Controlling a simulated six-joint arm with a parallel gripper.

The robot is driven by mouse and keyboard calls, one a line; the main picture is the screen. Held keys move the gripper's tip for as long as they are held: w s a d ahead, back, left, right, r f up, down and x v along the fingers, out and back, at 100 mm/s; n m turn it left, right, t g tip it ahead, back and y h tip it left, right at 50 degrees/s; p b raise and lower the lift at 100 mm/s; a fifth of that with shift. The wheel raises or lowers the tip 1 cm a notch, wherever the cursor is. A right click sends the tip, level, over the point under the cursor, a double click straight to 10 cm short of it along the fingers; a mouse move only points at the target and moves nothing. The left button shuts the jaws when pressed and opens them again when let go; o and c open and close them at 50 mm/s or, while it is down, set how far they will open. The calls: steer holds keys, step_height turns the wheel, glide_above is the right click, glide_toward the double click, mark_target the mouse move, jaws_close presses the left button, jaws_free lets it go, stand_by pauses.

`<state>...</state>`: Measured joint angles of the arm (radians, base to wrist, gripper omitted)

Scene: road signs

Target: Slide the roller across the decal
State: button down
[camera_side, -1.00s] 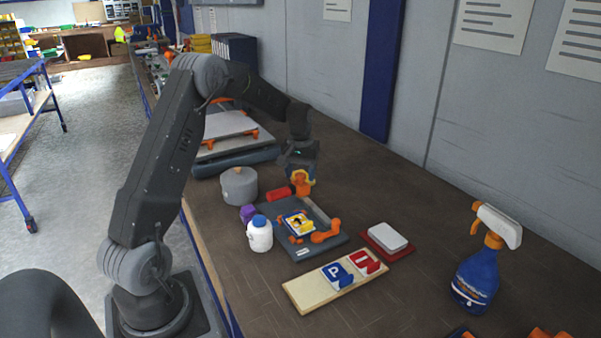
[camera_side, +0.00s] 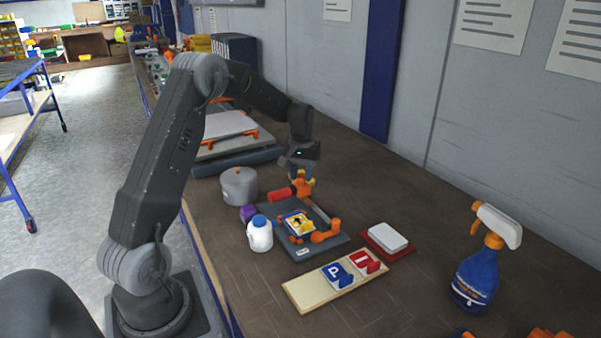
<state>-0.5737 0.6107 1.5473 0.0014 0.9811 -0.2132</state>
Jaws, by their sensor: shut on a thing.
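The roller has a red cylinder (camera_side: 280,195) and an orange part (camera_side: 303,187), just behind the grey fixture (camera_side: 270,222). My gripper (camera_side: 301,178) points down at the orange part and is shut on the roller; its fingertips are small and partly hidden. The decal (camera_side: 299,222), yellow with a dark figure, lies on a small plate in the middle of the fixture. The roller is apart from the decal, on its far side. An orange clamp handle (camera_side: 326,234) sits at the fixture's right side.
A wooden board (camera_side: 303,293) with blue and red signs lies in front. A red-based white pad (camera_side: 388,238) and spray bottle (camera_side: 478,275) stand right.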

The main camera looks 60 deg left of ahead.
steer(key=d, duration=1.3)
steer(key=shift+d, duration=0.1)
steer(key=c, duration=1.1)
jaws_free()
steer(key=o, duration=0.3)
step_height(320, 180, up, 14)
steer(key=shift+f, duration=0.1)
